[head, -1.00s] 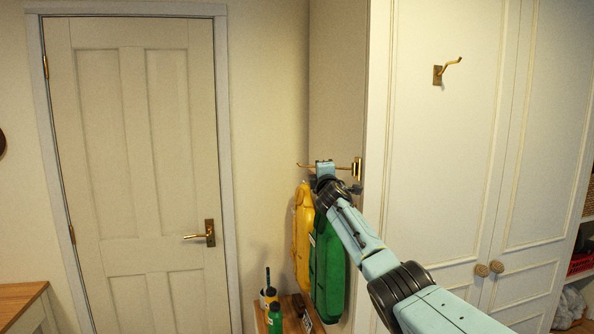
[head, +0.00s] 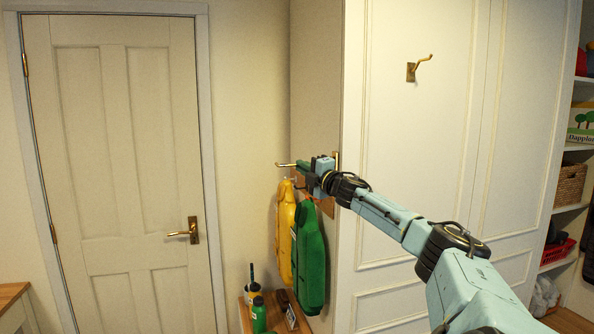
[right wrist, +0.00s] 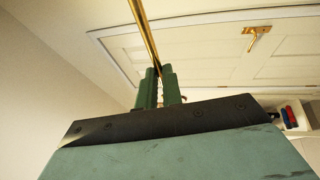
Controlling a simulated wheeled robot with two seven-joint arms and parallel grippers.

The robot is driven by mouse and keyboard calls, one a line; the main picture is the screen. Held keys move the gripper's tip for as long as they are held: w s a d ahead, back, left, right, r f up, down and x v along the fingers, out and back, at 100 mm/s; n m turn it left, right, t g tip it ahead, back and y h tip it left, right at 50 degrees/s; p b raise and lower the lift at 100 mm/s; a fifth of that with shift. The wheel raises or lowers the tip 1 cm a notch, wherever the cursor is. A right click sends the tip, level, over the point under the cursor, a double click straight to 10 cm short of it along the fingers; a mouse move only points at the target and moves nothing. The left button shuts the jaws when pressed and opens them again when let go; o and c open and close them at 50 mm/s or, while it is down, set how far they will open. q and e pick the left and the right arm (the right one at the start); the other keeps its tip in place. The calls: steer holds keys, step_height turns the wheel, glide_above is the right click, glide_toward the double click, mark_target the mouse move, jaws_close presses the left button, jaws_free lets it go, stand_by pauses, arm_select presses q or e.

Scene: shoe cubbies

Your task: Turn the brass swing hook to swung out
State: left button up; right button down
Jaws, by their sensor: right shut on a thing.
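The brass swing hook (head: 285,164) is a thin rod sticking out to the left from a brass mount (head: 337,158) at the cabinet's corner edge. My right gripper (head: 308,168) is shut on the rod, between its tip and the mount, and hides the middle part. In the right wrist view the brass rod (right wrist: 146,32) runs down between the green fingers of my right gripper (right wrist: 159,88). My left gripper is not in view.
Yellow (head: 286,220) and green (head: 310,260) items hang just below the gripper; their hanging point is hidden. Bottles (head: 259,314) stand on a low bench. A second brass hook (head: 412,72) is on the cabinet front. A closed door (head: 115,170) is at left.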

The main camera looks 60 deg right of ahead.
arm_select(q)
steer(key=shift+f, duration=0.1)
arm_select(e)
steer(key=shift+y, duration=0.3)
